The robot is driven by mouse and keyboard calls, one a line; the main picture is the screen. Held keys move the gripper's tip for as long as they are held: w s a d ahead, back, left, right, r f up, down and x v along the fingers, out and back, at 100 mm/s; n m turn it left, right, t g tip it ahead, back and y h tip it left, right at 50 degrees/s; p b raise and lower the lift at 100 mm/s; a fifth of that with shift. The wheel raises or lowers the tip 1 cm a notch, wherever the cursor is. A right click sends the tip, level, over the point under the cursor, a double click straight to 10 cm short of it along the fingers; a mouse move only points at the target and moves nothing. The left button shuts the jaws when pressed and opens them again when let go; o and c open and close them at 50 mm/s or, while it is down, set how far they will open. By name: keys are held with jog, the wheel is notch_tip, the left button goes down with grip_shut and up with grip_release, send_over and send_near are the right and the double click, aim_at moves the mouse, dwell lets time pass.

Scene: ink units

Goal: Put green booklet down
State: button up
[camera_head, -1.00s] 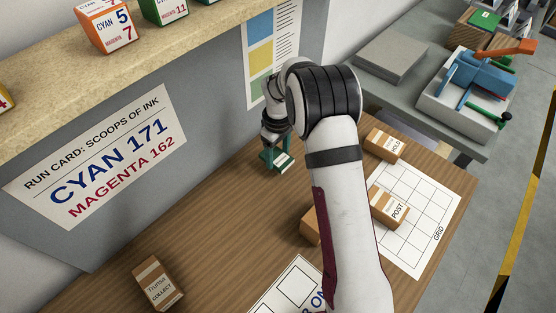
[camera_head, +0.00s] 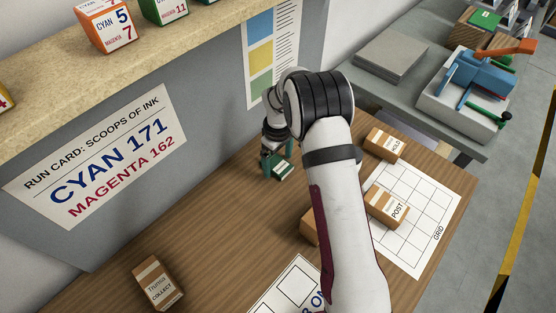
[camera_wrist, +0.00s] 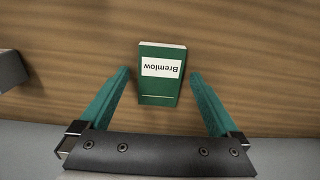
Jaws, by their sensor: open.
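The green booklet (camera_wrist: 160,88), with a white label reading "Bremlow", lies on the wooden table. In the wrist view it sits between and beyond the tips of my gripper (camera_wrist: 160,78), whose two teal fingers are spread with a gap on each side of it. In the head view the green booklet (camera_head: 282,171) lies near the back of the table, close to the wall. My gripper (camera_head: 268,162) is just left of it there, partly hidden by my own wrist.
Cardboard boxes marked HOLD (camera_head: 384,145), POST (camera_head: 387,208) and COLLECT (camera_head: 158,283) stand on the table. The white GRID sheet (camera_head: 425,215) lies at the right. Bare wood (camera_head: 215,225) lies left of my arm.

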aim_at(278, 164)
notch_tip(278, 164, up, 12)
jog(key=f, duration=0.1)
jog(key=s+d+r+m, duration=0.3)
jog(key=s+r+m, duration=0.4)
jog(key=s+r, duration=0.55)
jog(key=s+f+m+y, duration=0.1)
jog(key=s+m, duration=0.6)
jog(key=s, duration=1.4)
jog(key=shift+s+d+f+m+y, duration=0.2)
jog(key=shift+d+f+m+y, duration=0.15)
jog(key=shift+f, duration=0.4)
